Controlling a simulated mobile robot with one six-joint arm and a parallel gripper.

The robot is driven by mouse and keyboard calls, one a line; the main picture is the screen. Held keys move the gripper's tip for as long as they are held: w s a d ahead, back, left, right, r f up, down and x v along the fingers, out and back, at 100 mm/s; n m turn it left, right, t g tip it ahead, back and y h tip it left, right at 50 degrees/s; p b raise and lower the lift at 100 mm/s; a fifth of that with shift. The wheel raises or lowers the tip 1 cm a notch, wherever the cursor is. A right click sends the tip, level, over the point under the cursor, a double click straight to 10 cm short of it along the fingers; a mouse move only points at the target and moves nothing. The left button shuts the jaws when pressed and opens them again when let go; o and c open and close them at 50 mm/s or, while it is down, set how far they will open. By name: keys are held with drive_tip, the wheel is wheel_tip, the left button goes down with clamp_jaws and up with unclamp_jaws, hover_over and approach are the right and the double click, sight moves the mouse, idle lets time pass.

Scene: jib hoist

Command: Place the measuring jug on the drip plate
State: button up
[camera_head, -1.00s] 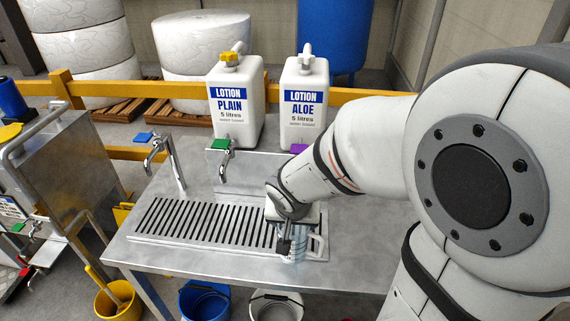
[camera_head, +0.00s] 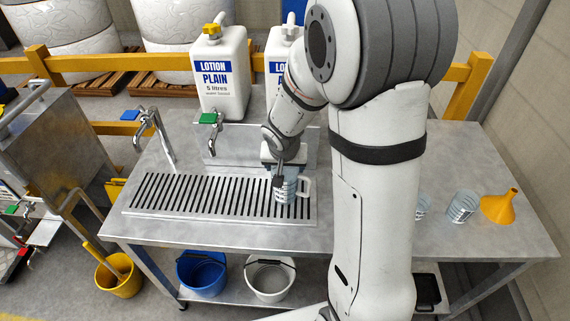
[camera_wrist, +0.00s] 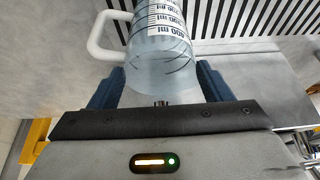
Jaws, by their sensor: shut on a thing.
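The measuring jug (camera_head: 286,190) is clear with dark scale marks and a white handle. My gripper (camera_head: 279,182) is shut on it, and the jug looks upright at the right end of the drip plate (camera_head: 180,193). The drip plate is a slotted steel grate on the bench. In the wrist view the jug (camera_wrist: 160,50) sits between the blue fingers of my gripper (camera_wrist: 160,90), with the slots behind it. I cannot tell whether the jug's base touches the plate.
A steel spout (camera_head: 155,140) rises at the plate's left. Clear vessels (camera_head: 462,206) and a yellow funnel (camera_head: 499,206) stand at right.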

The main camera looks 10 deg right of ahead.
drive_tip(key=shift+f, duration=0.1)
drive_tip(key=shift+f+b, duration=0.1)
drive_tip(key=shift+b, duration=0.2)
drive_tip(key=o, duration=1.3)
drive_tip(key=v, duration=1.2)
drive_tip(key=s+r+n, duration=0.1)
drive_tip(key=s, duration=0.4)
drive_tip(key=s+d+r+n+y, duration=0.1)
drive_tip(key=s, duration=0.5)
drive_tip(key=s+r+n+g, duration=0.1)
drive_tip(key=s+r, duration=0.1)
drive_tip(key=s, duration=0.3)
drive_tip(key=shift+s+d+r+n, duration=0.15)
drive_tip(key=shift+s+d+n, duration=0.15)
drive_tip(key=shift+s, duration=0.1)
